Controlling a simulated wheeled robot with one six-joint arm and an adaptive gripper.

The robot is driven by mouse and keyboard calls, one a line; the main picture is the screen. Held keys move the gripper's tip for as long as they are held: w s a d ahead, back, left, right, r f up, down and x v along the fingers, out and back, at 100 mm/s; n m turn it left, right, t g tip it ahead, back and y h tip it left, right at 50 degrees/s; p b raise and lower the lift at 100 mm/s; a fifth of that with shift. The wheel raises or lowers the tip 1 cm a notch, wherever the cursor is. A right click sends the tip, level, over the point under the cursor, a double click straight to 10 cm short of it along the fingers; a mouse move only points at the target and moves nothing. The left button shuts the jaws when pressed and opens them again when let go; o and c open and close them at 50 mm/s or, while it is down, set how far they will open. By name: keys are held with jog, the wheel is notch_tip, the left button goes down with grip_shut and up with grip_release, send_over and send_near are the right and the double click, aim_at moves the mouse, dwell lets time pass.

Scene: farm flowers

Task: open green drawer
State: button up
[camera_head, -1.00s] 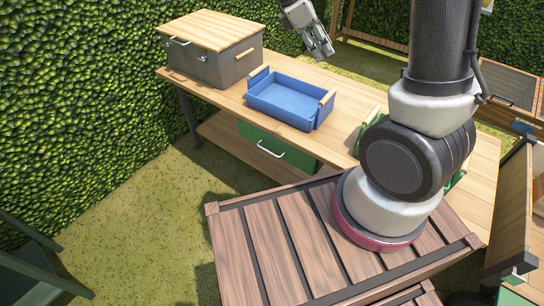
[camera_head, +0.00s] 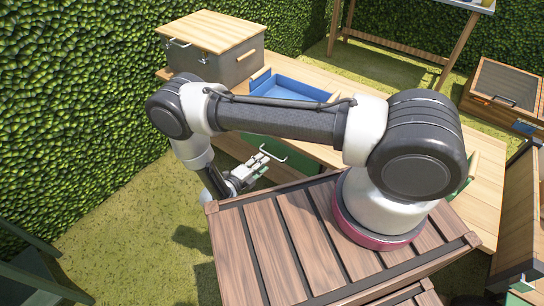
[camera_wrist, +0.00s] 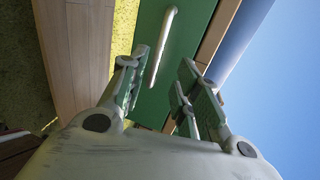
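The green drawer (camera_head: 299,160) sits under the wooden workbench and looks shut; my arm hides part of it in the head view. Its pale bar handle (camera_head: 273,154) faces outward. My gripper (camera_head: 259,166) is just in front of the drawer, close to the handle. In the wrist view, the green drawer front (camera_wrist: 187,35) lies ahead, and the handle (camera_wrist: 163,45) runs lengthwise between the lines of the two fingers. The gripper (camera_wrist: 163,82) is open and empty there, with the fingers on either side of the near end of the handle. I cannot tell whether they touch it.
On the workbench (camera_head: 340,154) stand a blue tray (camera_head: 290,88) and a grey box with a wooden lid (camera_head: 212,32).

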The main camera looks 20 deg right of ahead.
aim_at(272, 156)
jog(key=x, duration=0.7)
jog(key=shift+w+d+f, duration=0.1)
jog(key=shift+d+f, duration=0.15)
jog(key=shift+d, duration=0.1)
grip_shut()
